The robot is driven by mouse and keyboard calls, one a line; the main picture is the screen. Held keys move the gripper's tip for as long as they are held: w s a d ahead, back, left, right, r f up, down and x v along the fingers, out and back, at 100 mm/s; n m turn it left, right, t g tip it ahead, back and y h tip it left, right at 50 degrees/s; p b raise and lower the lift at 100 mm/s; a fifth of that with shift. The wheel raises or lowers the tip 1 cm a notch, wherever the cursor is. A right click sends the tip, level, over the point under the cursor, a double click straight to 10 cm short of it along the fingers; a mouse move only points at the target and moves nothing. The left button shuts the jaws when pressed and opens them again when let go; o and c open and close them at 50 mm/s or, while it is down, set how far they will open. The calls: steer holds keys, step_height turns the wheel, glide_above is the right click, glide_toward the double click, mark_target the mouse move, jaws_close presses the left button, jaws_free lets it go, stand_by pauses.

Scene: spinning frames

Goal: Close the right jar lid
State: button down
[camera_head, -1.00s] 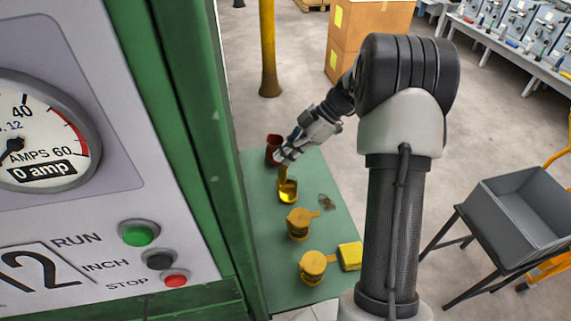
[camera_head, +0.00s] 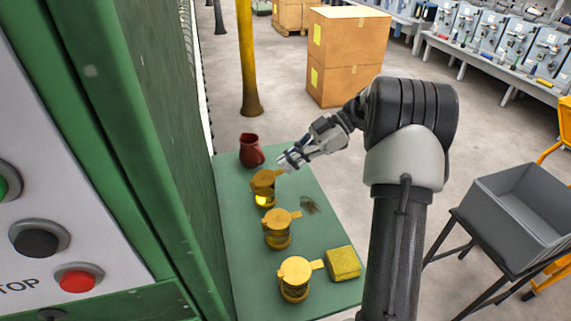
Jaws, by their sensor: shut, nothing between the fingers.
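Three glass jars with yellow lids stand in a row on the green table (camera_head: 233,232). The farthest jar (camera_head: 264,198) holds yellow liquid, and its yellow lid (camera_head: 262,179) lies over its mouth; whether it is fully seated is too small to tell. The middle jar (camera_head: 277,241) and the nearest jar (camera_head: 294,292) also have their lids down, each with a tab pointing right. My gripper (camera_head: 286,165) is shut and empty, just above and right of the farthest jar's lid. I cannot tell whether its fingertips touch the lid's tab.
A dark red jug (camera_head: 251,151) stands behind the jars. A yellow sponge-like block (camera_head: 343,263) lies right of the nearest jar, and a small brownish heap (camera_head: 310,206) lies right of the middle jar. The green machine cabinet (camera_head: 160,150) borders the table's left side.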

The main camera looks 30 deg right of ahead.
steer(key=shift+s+d+f+b, duration=0.1)
steer(key=shift+d+f+b, duration=0.15)
steer(key=shift+f+b, duration=0.45)
steer(key=shift+d+f+b, duration=0.2)
steer(key=shift+f+b, duration=0.35)
steer(key=shift+f, duration=0.25)
steer(key=shift+a, duration=0.15)
